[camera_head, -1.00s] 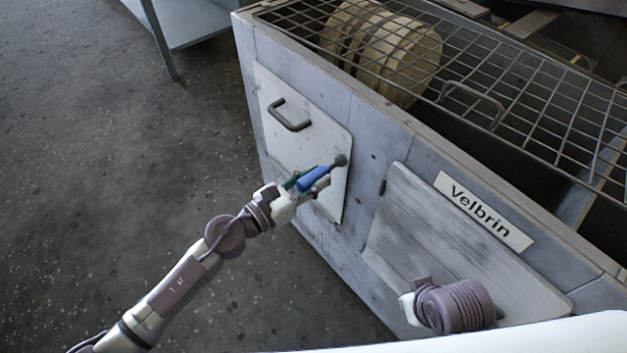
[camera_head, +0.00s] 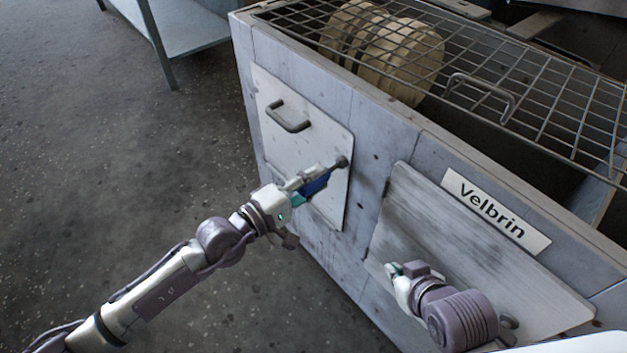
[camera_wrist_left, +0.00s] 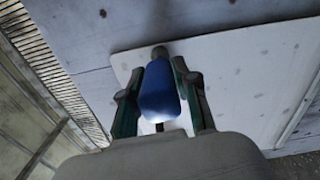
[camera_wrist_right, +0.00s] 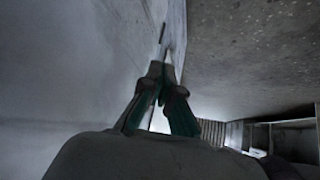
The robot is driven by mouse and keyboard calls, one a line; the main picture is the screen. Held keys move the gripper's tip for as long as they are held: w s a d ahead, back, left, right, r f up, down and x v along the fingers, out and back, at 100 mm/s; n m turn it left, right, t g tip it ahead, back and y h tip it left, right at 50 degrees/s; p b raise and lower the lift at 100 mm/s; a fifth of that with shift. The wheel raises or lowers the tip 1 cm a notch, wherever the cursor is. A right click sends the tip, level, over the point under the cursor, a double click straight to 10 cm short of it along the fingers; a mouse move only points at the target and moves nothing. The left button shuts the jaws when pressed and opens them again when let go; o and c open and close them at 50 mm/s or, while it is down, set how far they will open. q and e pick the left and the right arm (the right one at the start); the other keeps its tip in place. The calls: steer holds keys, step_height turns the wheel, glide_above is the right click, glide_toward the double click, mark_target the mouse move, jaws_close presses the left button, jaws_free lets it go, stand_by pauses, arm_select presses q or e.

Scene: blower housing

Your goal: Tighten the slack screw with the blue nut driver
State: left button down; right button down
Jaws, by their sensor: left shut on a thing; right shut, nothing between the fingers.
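The blue nut driver (camera_head: 314,186) is between the fingers of my left gripper (camera_head: 308,180), which is shut on its handle. In the left wrist view the blue handle (camera_wrist_left: 158,92) sits between both fingers. The driver's dark tip (camera_head: 342,162) is at the right edge of the pale panel with the handle; I cannot tell whether it touches a screw there. The slack screw is not clearly visible. My right gripper (camera_head: 393,270) is shut and empty near the lower right panel; its closed fingers also show in the right wrist view (camera_wrist_right: 158,84).
A wire grille (camera_head: 540,105) covers the top over a pale ribbed drum (camera_head: 400,65).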

arm_select(q)
steer(key=c, duration=1.4)
jaws_free()
jaws_close()
steer(key=shift+a, duration=0.15)
